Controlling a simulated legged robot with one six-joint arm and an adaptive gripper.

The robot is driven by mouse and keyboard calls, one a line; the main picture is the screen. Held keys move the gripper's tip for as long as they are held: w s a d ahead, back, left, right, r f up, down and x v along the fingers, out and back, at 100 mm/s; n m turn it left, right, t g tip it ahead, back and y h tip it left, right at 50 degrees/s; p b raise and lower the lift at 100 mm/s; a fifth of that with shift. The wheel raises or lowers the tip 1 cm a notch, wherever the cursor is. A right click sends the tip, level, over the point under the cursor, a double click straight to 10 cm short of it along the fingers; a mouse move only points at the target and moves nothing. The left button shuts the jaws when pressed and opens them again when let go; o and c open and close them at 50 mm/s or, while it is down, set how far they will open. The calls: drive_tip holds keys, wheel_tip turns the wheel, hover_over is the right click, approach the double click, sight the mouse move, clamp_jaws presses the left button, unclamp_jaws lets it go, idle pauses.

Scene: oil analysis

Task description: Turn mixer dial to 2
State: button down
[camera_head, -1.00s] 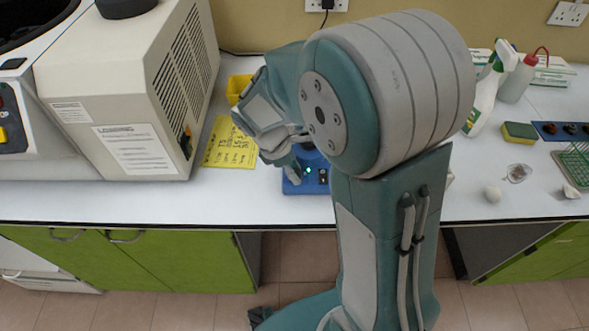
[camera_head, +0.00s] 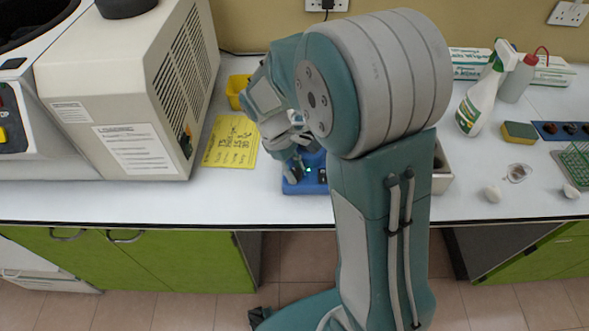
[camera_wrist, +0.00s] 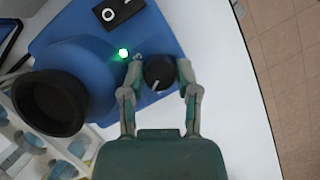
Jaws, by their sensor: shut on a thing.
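The mixer (camera_head: 293,184) is a blue device on the white counter, partly hidden behind my arm in the head view. In the wrist view its blue body (camera_wrist: 70,30) carries a black round cup (camera_wrist: 50,103), a lit green light (camera_wrist: 123,53) and a black rocker switch (camera_wrist: 115,10). The mixer dial (camera_wrist: 159,71) is a black knob with a pale pointer line, which slants toward the lower left. My gripper (camera_wrist: 160,65) has its two fingers on either side of the dial, shut on it. In the head view my gripper (camera_head: 298,165) is over the mixer's front. No dial numbers are readable.
A yellow note (camera_head: 231,142) lies left of the mixer, beside a large beige machine (camera_head: 130,90). A yellow bin (camera_head: 237,88) stands behind. A spray bottle (camera_head: 480,100), a sponge (camera_head: 520,132) and a green rack (camera_head: 577,160) are on the right. The counter's front strip is clear.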

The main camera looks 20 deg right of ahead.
drive_tip(key=m+y, duration=0.1)
drive_tip(key=m, duration=0.2)
drive_tip(key=m+y, duration=0.1)
drive_tip(key=m, duration=0.1)
drive_tip(key=shift+w+m+g, duration=0.15)
drive_tip(key=shift+m+g, duration=0.25)
idle(0.4)
drive_tip(key=c, duration=0.6)
unclamp_jaws()
drive_tip(key=v, duration=1.2)
drive_tip(key=shift+w+d, duration=0.1)
drive_tip(key=shift+w, duration=0.05)
